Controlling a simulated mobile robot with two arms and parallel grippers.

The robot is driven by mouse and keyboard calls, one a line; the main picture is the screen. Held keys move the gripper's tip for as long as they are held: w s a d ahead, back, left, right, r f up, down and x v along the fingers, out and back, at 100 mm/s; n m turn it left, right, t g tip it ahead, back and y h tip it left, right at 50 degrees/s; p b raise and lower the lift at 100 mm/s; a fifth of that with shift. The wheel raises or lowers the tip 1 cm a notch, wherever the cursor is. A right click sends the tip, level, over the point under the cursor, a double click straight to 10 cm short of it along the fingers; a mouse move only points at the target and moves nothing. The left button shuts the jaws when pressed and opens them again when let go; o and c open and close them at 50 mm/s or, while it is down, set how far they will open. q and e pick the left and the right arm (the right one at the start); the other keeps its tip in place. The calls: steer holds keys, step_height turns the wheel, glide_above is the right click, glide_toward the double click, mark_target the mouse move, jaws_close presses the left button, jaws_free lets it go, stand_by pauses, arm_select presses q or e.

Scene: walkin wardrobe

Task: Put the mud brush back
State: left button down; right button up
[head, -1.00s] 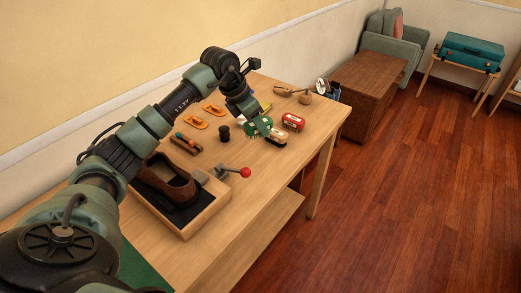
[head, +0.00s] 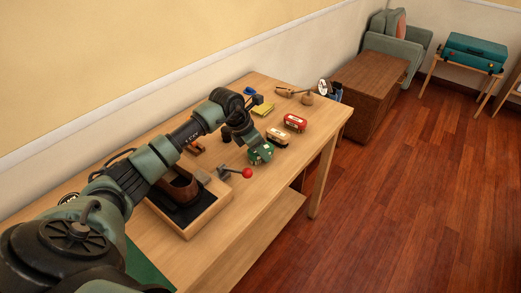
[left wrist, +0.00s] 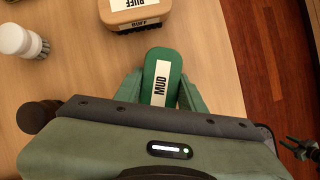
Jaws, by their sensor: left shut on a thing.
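The green mud brush (left wrist: 161,75), with a white label reading MUD, is between the fingers of my left gripper (left wrist: 161,92) in the left wrist view. The gripper is shut on it. In the head view the same brush (head: 260,154) is below my left gripper (head: 252,143), over the table near its front edge. I cannot tell whether it touches the table. The tan brush labelled BUFF (left wrist: 133,10) lies just beyond it; it also shows in the head view (head: 277,137).
A red brush or tin (head: 295,122) stands beyond the tan brush. A wooden tray (head: 190,232) holds a brown shoe, beside a red-knobbed lever (head: 246,173). Bare table (head: 309,140) lies near the front edge.

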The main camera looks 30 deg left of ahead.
arm_select(q)
steer(key=shift+f, duration=0.2)
steer(key=c, duration=0.9)
jaws_free()
steer(key=shift+o, duration=0.2)
steer(key=shift+r, duration=0.2)
steer(key=shift+r, duration=0.2)
steer(key=v, duration=1.1)
steer(key=shift+s+r+b, duration=0.3)
steer(key=shift+b, duration=0.15)
steer(key=shift+a, duration=0.15)
